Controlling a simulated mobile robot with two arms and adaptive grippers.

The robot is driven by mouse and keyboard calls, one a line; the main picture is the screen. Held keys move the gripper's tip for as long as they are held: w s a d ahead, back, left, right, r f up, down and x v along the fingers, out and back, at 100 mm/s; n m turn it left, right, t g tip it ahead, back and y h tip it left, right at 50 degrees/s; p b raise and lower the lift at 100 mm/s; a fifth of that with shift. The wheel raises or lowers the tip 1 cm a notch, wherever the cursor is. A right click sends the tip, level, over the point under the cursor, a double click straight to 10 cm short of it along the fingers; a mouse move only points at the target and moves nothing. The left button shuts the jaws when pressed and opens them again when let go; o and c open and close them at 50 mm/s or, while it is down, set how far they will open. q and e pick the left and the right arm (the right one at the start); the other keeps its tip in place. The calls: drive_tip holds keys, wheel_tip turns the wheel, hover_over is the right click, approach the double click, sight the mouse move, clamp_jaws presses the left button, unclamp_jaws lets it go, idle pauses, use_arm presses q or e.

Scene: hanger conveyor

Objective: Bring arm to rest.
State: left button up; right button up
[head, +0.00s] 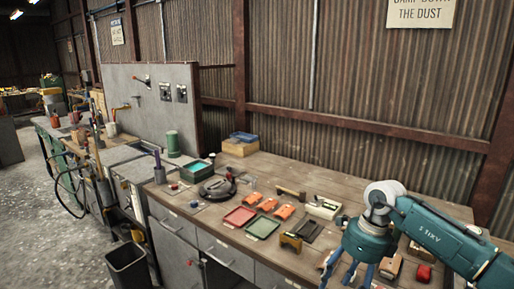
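My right arm comes in from the right, teal with a pale grey joint. Its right gripper (346,283) points down over the near right part of the wooden workbench (340,180). Its blue fingers stand spread apart, with a gap between them, and it looks open. The fingertips reach the bottom edge of the picture, and I see nothing held between them. My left arm and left gripper are not in view.
Red (239,216) and green (262,227) trays lie further left. A corrugated wall (390,110) closes the back. A dark bin (128,268) stands on the floor.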

drive_tip(key=w+a+f+m+t+y, duration=0.1)
drive_tip(key=a+f+m+t+y, duration=0.1)
drive_tip(key=a+f+m+y, duration=0.6)
drive_tip(key=w+a+f+m+t+y, duration=0.1)
drive_tip(key=a+m+y, duration=0.15)
drive_tip(key=a, duration=0.95)
drive_tip(key=d+f+m+t+h+b, duration=0.1)
drive_tip(key=d+f+m+t+h, duration=0.3)
drive_tip(key=f+m, duration=0.55)
drive_tip(key=d+f+m+t+h, duration=0.1)
drive_tip(key=d+f+m+t, duration=0.45)
drive_tip(key=f+m, duration=0.4)
drive_tip(key=s+d+f+m+g+h, duration=0.25)
drive_tip(key=s+d+f+m, duration=0.2)
drive_tip(key=s+f, duration=0.65)
drive_tip(key=s+d+f+m+g+h, duration=0.2)
drive_tip(key=s+d+f+m+h, duration=0.3)
drive_tip(key=s+f, duration=0.65)
drive_tip(key=s+d+f+m+g, duration=0.1)
drive_tip(key=s+f+g, duration=0.1)
drive_tip(key=s, duration=0.8)
drive_tip(key=s+d+f+m+g, duration=0.1)
drive_tip(key=s+f, duration=0.4)
drive_tip(key=s, duration=0.5)
drive_tip(key=s+f+m+g+b, duration=0.1)
drive_tip(key=s+f+m+g, duration=0.1)
drive_tip(key=s, duration=0.7)
drive_tip(key=shift+s+d+f+m+g+h, duration=0.4)
drive_tip(key=shift+f+g, duration=0.4)
drive_tip(key=shift+f, duration=0.15)
